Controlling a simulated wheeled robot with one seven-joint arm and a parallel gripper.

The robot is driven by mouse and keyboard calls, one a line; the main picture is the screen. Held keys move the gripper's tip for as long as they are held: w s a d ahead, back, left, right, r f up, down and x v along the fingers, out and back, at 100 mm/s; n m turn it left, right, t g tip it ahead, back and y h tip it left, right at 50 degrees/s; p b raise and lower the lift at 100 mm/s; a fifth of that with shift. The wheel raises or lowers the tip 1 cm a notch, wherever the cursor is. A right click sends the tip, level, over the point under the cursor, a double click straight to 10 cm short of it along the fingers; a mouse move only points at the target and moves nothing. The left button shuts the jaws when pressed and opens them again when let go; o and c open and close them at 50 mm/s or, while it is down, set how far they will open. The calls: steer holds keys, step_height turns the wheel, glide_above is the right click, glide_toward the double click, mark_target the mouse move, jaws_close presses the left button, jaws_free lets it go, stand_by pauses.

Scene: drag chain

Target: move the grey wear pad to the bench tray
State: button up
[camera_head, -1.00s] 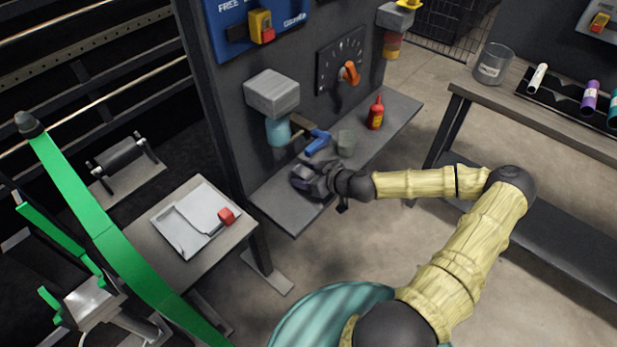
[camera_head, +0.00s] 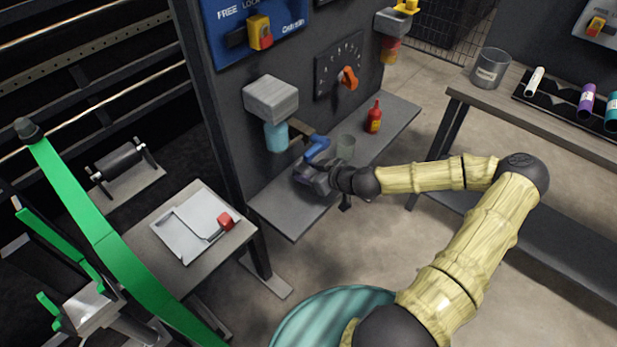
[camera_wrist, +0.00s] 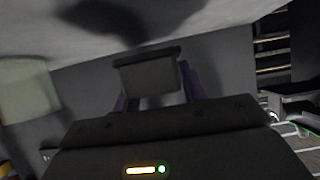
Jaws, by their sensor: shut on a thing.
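My gripper (camera_head: 308,179) is over the left part of the grey wall shelf in the head view. In the wrist view a dark grey block, which I take as the wear pad (camera_wrist: 150,77), sits between the finger ends, and the jaws are shut on it. In the head view the pad is hidden or too dark to tell from the gripper. The bench tray (camera_head: 171,238) is pale grey and shallow.
A blue-handled tool (camera_head: 317,148) is close behind my gripper. A clear cup (camera_head: 346,147) and a red bottle (camera_head: 374,117) stand on the shelf (camera_head: 290,217). A grey box with a blue-green cylinder (camera_head: 276,137) juts from the panel. A green band (camera_head: 85,220) runs left of the bench.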

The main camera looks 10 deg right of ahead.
mark_target(311, 173)
steer(key=r, duration=0.3)
steer(key=shift+s+d+r, duration=0.2)
steer(key=shift+s+d, duration=0.05)
steer(key=shift+s, duration=0.05)
steer(key=s+d, duration=1)
steer(key=s, duration=0.5)
steer(key=shift+d, duration=0.35)
